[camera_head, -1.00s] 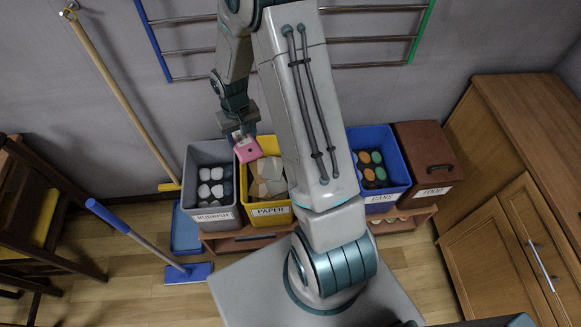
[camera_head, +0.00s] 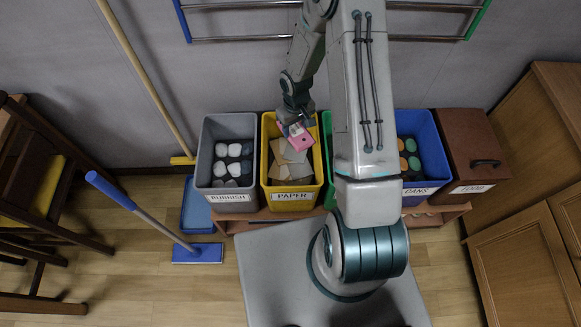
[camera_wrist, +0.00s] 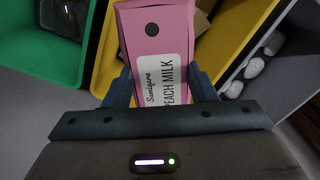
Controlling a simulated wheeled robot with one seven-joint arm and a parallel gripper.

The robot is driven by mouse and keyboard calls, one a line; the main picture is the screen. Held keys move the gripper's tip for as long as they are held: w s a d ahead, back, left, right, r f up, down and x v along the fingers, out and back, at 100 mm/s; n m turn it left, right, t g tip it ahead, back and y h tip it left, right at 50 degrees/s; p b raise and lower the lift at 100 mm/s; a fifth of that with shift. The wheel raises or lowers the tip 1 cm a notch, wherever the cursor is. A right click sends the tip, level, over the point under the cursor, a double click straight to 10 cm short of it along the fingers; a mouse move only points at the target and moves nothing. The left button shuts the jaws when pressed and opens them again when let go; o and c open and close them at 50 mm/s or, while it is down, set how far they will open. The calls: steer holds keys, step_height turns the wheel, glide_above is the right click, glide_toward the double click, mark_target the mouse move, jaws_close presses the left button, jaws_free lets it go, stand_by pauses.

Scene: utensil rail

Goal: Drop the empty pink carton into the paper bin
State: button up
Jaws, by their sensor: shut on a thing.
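The pink carton (camera_head: 299,136) is held in my gripper (camera_head: 293,123), over the yellow paper bin (camera_head: 292,196). In the wrist view the carton (camera_wrist: 150,35), with a white "PEACH MILK" label, sits between the two fingers of my gripper (camera_wrist: 160,85). The yellow bin's wall (camera_wrist: 113,60) shows beneath and beside the carton in that view. In the head view the bin bears a "PAPER" label and has several cardboard pieces (camera_head: 290,165) inside. I cannot tell exactly how high above them the carton is.
A grey rubbish bin (camera_head: 207,180) stands left of the paper bin, and a green bin (camera_head: 327,140) stands to its right, partly hidden by my arm. A blue cans bin (camera_head: 421,120) and a brown food box (camera_head: 465,150) stand farther right. A rail (camera_head: 250,38) hangs on the wall behind.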

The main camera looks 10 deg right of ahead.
step_height(320, 180, down, 6)
steer(key=b, duration=0.3)
steer(key=shift+b, duration=0.35)
steer(key=o, duration=1)
steer(key=shift+o, duration=0.2)
steer(key=shift+r, duration=0.1)
step_height(320, 180, up, 14)
steer(key=shift+f+p, duration=0.15)
steer(key=shift+p, duration=0.3)
